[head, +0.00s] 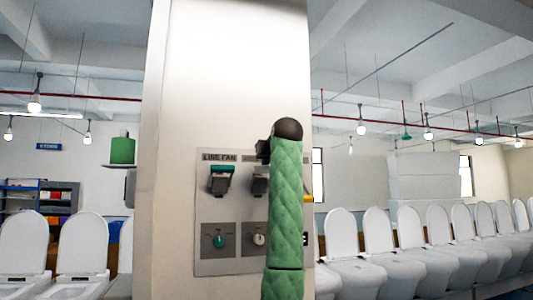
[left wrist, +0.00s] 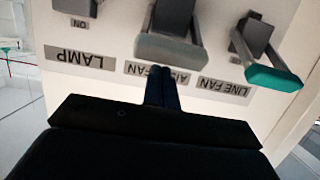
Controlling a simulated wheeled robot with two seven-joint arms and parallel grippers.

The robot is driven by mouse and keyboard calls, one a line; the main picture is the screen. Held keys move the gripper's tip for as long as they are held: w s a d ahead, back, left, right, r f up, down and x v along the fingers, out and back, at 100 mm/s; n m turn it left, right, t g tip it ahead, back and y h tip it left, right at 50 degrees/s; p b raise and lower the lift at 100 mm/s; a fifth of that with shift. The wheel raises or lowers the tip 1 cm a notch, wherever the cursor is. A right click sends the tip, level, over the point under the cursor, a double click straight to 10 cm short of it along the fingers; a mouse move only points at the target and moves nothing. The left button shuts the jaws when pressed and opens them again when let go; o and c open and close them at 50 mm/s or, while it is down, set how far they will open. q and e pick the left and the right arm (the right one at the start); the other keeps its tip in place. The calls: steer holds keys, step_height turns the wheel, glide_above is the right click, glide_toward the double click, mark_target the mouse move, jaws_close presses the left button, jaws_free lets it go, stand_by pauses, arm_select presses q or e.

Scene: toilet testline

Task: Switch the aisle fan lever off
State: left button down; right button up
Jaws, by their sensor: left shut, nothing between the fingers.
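The switch panel (head: 213,250) is on a pale column. The aisle fan lever (left wrist: 172,50) is the middle lever in the upside-down left wrist view, under the AISLE FAN label (left wrist: 157,73). In the head view this lever (head: 260,183) is partly hidden by my green left arm. My left gripper (left wrist: 162,74) is shut and empty, its fingertips over the label and close to the handle's end. I cannot tell whether they touch. It shows in the head view as a dark piece (head: 264,150). My right gripper is not in view.
The line fan lever (head: 220,178) with a teal handle is left of the aisle fan lever in the head view. Two knobs (head: 219,241) (head: 259,240) sit below. Rows of white toilets (head: 375,250) flank the column.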

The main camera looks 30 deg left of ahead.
arm_select(q)
steer(key=shift+f, duration=0.25)
steer(key=shift+s+d, duration=0.1)
